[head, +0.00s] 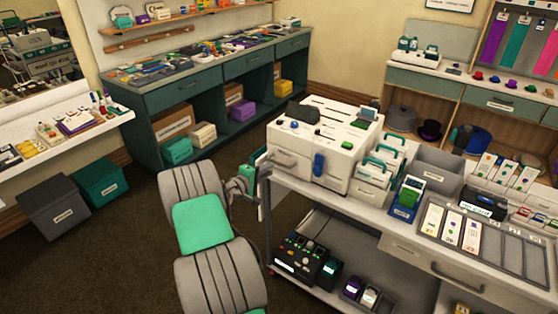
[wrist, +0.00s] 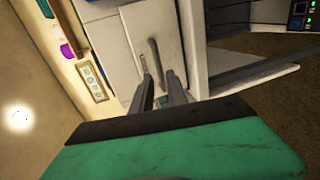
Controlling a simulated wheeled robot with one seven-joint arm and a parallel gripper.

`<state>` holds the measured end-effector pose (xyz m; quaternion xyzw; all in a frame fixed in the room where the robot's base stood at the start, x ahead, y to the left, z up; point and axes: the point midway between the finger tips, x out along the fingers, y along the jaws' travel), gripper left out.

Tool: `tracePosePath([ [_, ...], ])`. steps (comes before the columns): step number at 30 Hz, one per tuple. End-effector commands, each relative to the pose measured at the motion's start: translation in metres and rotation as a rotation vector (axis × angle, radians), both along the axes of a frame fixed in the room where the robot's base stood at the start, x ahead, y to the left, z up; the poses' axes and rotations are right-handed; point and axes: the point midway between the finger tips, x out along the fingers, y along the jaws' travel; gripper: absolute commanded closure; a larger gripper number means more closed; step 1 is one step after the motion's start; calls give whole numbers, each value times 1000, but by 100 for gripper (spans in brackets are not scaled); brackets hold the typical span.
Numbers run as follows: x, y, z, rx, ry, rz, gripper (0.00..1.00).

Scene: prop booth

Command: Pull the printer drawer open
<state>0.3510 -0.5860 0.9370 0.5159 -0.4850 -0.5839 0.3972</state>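The white printer (head: 322,132) stands on the left end of a cart. Its drawer (head: 296,170) has a grey bar handle (head: 284,158) on the left-facing front, and the drawer looks shut. In the wrist view the drawer front (wrist: 127,42) and its handle (wrist: 153,57) lie just ahead of the fingertips. My gripper (head: 257,168) is at the printer's left side, close to the handle. In the wrist view its two fingers (wrist: 160,82) stand apart with the handle's lower end near the gap. I cannot tell whether they touch it.
The cart top (head: 375,205) also holds small boxes, a grey bin (head: 437,168) and a card tray (head: 484,242). A teal counter (head: 190,88) with goods runs along the back left. Dark floor (head: 125,225) lies open left of my arm.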

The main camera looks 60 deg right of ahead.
Motion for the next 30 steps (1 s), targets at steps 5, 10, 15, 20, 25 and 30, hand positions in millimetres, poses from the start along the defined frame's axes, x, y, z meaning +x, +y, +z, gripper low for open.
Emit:
tracePosePath([
  [5, -7, -23, -3, -9, 12, -4, 81],
  [10, -11, -55, -10, -9, 9, -3, 81],
  [15, -13, -74, -15, -8, 8, -1, 81],
  [20, -13, -76, -16, -8, 7, 0, 81],
  [25, -13, -76, -16, -7, 7, 0, 87],
  [30, -13, -76, -16, -7, 7, 0, 100],
])
